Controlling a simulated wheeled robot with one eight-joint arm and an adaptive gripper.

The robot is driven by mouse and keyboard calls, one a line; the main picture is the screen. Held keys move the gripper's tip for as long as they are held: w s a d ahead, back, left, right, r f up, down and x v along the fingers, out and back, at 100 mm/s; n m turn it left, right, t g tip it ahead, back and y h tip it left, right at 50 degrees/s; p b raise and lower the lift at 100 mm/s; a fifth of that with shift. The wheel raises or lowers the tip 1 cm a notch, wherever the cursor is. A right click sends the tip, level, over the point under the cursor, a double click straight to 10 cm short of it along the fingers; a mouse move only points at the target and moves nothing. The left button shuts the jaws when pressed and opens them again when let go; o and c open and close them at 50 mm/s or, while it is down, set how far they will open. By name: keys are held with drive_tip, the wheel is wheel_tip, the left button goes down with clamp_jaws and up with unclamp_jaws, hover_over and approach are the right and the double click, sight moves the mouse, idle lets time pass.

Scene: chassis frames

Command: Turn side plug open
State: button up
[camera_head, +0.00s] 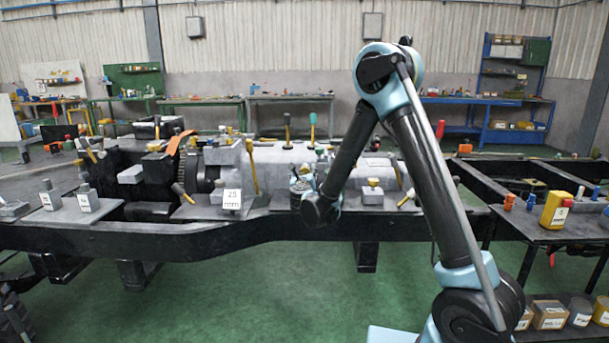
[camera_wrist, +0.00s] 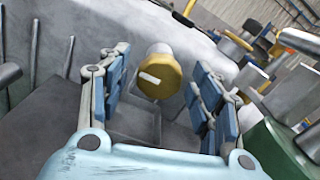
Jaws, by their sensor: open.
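In the wrist view, a yellow round plug (camera_wrist: 155,82) with a white bar mark on its face sticks out on a pale stub from a grey surface. The white bar is slightly tilted from level. My gripper (camera_wrist: 158,64) is open, with one blue-padded finger on each side of the plug. Gaps show between the plug and both fingers, and nothing is held. In the head view, my gripper (camera_head: 300,183) is small and partly hidden by my arm, beside the grey cylindrical housing (camera_head: 275,165) on the chassis frame. The plug cannot be made out there.
The dark chassis frame (camera_head: 190,240) carries several yellow-handled parts and a white "2.5 mm" card (camera_head: 232,199). A yellow container (camera_head: 556,210) stands on a side table at right. In the wrist view, a green cylinder (camera_wrist: 275,150) and grey metal parts crowd the right. Green floor is open in front.

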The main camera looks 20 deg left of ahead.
drive_tip(key=shift+x, duration=1)
